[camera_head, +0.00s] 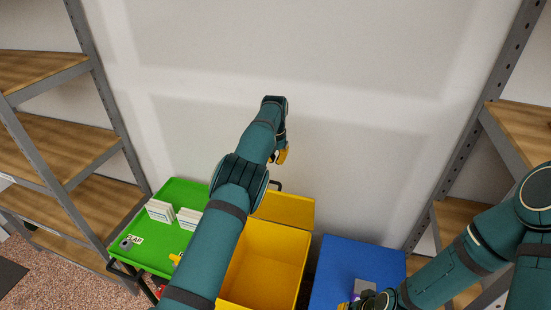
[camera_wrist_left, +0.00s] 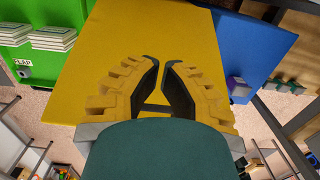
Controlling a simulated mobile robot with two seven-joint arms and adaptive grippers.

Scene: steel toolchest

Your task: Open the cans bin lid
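The yellow bin (camera_head: 262,262) stands between a green bin and a blue bin. Its lid (camera_head: 288,209) is swung up at the back, and the inside is visible. Which bin is the cans bin I cannot tell from a label. My left arm crosses in front of the yellow bin's left side. My left gripper (camera_head: 281,156) is above and behind the lid, near the wall. In the left wrist view a broad yellow surface (camera_wrist_left: 110,38) lies beyond its parted, empty fingers (camera_wrist_left: 160,62). My right gripper (camera_head: 362,301) is low over the blue bin, mostly cut off.
The green bin (camera_head: 181,190) carries white stacks (camera_head: 160,211) and a label. The blue bin (camera_head: 345,255) has a small grey item (camera_head: 366,286) on top. Metal shelves with wooden boards (camera_head: 60,145) flank both sides. A pale wall is behind.

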